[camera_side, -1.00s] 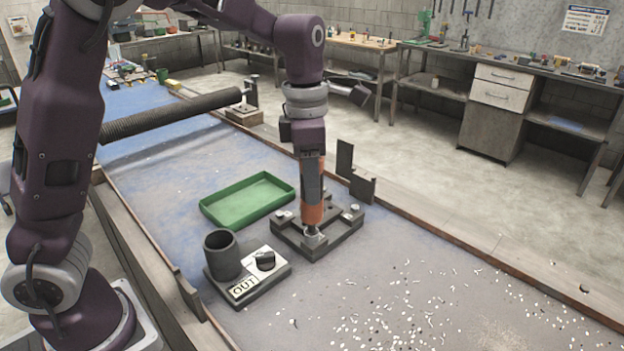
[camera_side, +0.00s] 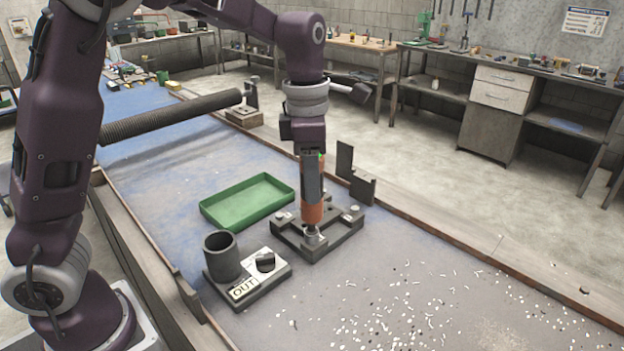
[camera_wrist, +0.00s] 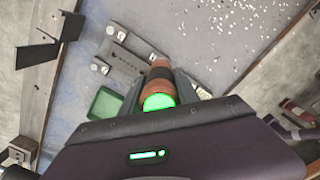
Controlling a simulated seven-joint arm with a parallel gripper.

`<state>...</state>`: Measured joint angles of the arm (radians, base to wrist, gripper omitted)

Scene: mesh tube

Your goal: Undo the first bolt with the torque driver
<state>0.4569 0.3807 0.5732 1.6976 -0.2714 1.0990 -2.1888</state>
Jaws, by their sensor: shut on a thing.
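My gripper (camera_side: 311,188) is shut on the torque driver (camera_side: 312,213), which has an orange-brown body and stands upright. Its lower end meets the bolt spot at the near corner of a dark grey bolted frame (camera_side: 338,241); the bolt under it is hidden. Other light bolt heads show on the frame, one at its left corner (camera_side: 283,214) and one at its right (camera_side: 353,209). In the wrist view the driver (camera_wrist: 159,90) sits between my fingers, with a bright green lit end. The frame (camera_wrist: 124,62) is partly hidden behind it there.
A green tray (camera_side: 223,216) lies left of the frame. A holder block with a dark cup (camera_side: 221,258), a knob (camera_side: 265,261) and an "OUT" label stands in front. Dark upright brackets (camera_side: 362,187) stand behind the frame. Small white bits (camera_side: 400,310) litter the bench at right.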

